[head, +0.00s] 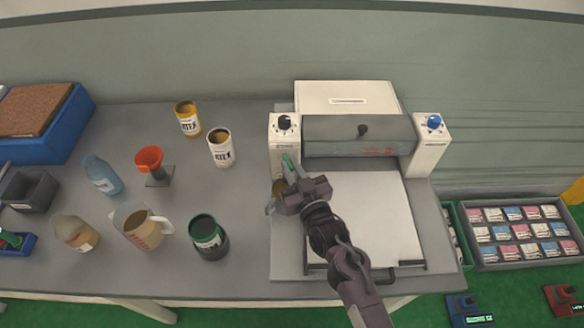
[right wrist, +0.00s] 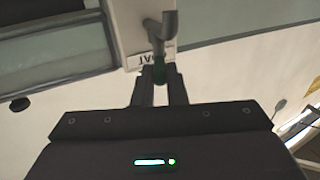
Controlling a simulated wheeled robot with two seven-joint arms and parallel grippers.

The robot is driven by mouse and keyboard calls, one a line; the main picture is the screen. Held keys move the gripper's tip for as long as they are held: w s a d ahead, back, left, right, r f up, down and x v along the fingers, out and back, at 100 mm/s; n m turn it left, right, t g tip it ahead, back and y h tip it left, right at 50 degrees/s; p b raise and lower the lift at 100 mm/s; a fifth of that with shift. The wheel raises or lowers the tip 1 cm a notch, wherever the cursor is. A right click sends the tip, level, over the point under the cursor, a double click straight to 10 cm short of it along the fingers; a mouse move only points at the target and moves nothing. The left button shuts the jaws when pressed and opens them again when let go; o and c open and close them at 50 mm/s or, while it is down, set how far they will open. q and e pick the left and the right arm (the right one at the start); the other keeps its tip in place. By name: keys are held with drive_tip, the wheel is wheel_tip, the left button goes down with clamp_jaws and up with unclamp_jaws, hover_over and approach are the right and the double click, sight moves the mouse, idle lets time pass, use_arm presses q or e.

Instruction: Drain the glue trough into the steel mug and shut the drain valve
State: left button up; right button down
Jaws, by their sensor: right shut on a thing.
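I cannot tell whether glue is flowing. The glue trough's inside is not visible. My left gripper is out of view.
The machine has a grey hood (head: 340,135), knobs and a white bed (head: 375,215). Left on the grey table are a green-topped dark jar (head: 209,238), a pitcher (head: 140,228), cans (head: 220,148), bottles and an orange funnel (head: 149,160). A tray (head: 520,255) of small packs lies right.

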drive_tip(key=n+g+y, duration=0.1)
drive_tip(key=d+n+g+y+b, duration=0.1)
drive_tip(key=y, duration=0.1)
drive_tip(key=w+n+g+y, duration=0.1)
drive_tip(key=n+y, duration=0.1)
drive_tip(key=shift+d+f+b, duration=0.1)
drive_tip(key=shift+d+b, duration=0.15)
drive_tip(key=shift+b, duration=0.15)
drive_tip(key=shift+w+d+n+g+y+b, duration=0.2)
drive_tip(key=shift+w+n+g+y+b, duration=0.15)
drive_tip(key=shift+n+g+y+b, duration=0.95)
drive_tip(key=shift+w+d+n+g+y+b, duration=0.2)
drive_tip(key=shift+w+n+g+y+b, duration=0.5)
drive_tip(key=shift+g+b, duration=1.1)
drive_tip(key=shift+w+d+n+g+y+b, duration=0.1)
drive_tip(key=shift+d+n+g+y+b, duration=0.1)
drive_tip(key=shift+n+g+y+b, duration=0.95)
drive_tip(key=shift+r+n+g+h+b, duration=0.25)
drive_tip(key=shift+g+h+b, duration=0.1)
drive_tip(key=shift+b, duration=0.15)
drive_tip(key=c, duration=1.5)
unclamp_jaws()
drive_tip(key=shift+s+f, duration=0.1)
drive_tip(key=shift+o, duration=0.2)
